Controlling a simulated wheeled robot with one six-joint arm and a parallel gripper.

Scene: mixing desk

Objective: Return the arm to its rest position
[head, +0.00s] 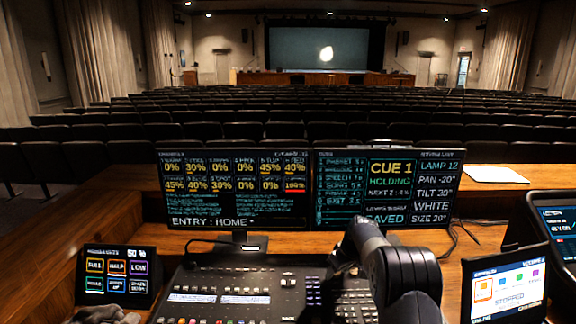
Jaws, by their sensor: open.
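My arm shows in the head view as dark, glossy links, rising from the bottom edge right of centre and reaching forward over the right part of the mixing desk (240,297). Its bent upper part stands in front of the lower edge of the right monitor (342,190). I cannot make out any fingers of my gripper, and nothing held shows. The arm hides part of the desk's keys. The right monitor reads CUE 1, HOLDING and SAVED. The left monitor (210,211) shows percentages and ENTRY: HOME.
A small touch panel (117,283) stands at the left, with a dark crumpled thing (104,313) before it. A tilted screen reading STOPPED (504,288) and another screen (560,235) stand at the right. White paper (495,174) lies behind. Seat rows face a lit stage screen (319,48).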

